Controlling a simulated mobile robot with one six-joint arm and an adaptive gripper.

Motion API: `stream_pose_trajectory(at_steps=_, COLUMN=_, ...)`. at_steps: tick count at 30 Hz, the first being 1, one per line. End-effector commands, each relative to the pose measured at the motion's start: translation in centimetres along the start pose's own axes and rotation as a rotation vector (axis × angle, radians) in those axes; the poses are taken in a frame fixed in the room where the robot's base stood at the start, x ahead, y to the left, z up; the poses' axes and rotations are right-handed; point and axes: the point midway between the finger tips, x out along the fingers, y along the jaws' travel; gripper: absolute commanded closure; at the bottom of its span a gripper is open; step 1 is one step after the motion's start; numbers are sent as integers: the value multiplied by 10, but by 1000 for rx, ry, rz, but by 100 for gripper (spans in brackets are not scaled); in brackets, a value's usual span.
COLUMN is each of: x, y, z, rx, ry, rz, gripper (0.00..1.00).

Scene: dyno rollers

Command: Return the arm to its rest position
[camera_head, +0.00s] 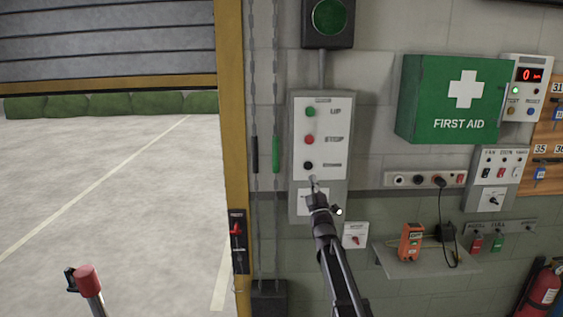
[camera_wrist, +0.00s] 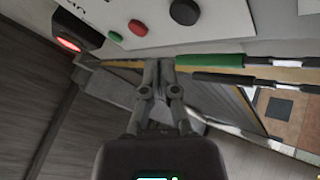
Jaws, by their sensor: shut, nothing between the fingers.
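My gripper (camera_head: 313,182) is shut and empty, with its fingertips in front of the lower part of the door control box (camera_head: 339,140). The box carries a green UP button (camera_head: 310,112), a red STOP button (camera_head: 309,139) and a black button (camera_head: 308,166). The fingertips show just below the black button in the head view; whether they touch the box I cannot tell. In the wrist view my gripper (camera_wrist: 160,66) points up the picture with its fingers together, and the black button (camera_wrist: 184,11) is beyond the tips. My arm reaches up from the bottom of the head view.
A green first aid box (camera_head: 455,98) juts from the wall to the right. Below it is a shelf (camera_head: 425,262) with an orange device (camera_head: 411,242). Chains with a green handle (camera_head: 276,154) hang left of the control box. A raised shutter (camera_head: 108,40) leaves the doorway open.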

Motion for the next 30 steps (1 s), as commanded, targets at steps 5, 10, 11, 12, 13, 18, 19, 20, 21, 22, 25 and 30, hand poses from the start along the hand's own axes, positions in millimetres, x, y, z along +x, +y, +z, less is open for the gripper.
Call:
stream_pose_trajectory(at_steps=5, x=-22, y=-14, z=16, rx=68, ry=-133, rz=-112, gripper=100)
stream_pose_trajectory(at_steps=10, x=-51, y=-31, z=36, rx=153, ry=-298, rz=-236, gripper=100)
stream_pose_trajectory(at_steps=11, x=-56, y=-34, z=39, rx=167, ry=-327, rz=-257, gripper=100)
stream_pose_trajectory(at_steps=12, x=-64, y=-38, z=43, rx=187, ry=-368, rz=-285, gripper=100)
stream_pose_trajectory(at_steps=13, x=-71, y=-41, z=46, rx=202, ry=-399, rz=-306, gripper=100)
stream_pose_trajectory(at_steps=18, x=-111, y=-56, z=60, rx=283, ry=-576, rz=-416, gripper=100)
stream_pose_trajectory(at_steps=19, x=-118, y=-58, z=62, rx=298, ry=-609, rz=-434, gripper=100)
stream_pose_trajectory(at_steps=20, x=-126, y=-60, z=64, rx=312, ry=-641, rz=-453, gripper=100)
stream_pose_trajectory(at_steps=21, x=-137, y=-63, z=66, rx=330, ry=-684, rz=-476, gripper=100)
stream_pose_trajectory(at_steps=22, x=-145, y=-65, z=68, rx=344, ry=-717, rz=-494, gripper=100)
stream_pose_trajectory(at_steps=25, x=-174, y=-72, z=72, rx=387, ry=-828, rz=-550, gripper=100)
stream_pose_trajectory(at_steps=30, x=-226, y=-79, z=74, rx=457, ry=-1023, rz=-639, gripper=100)
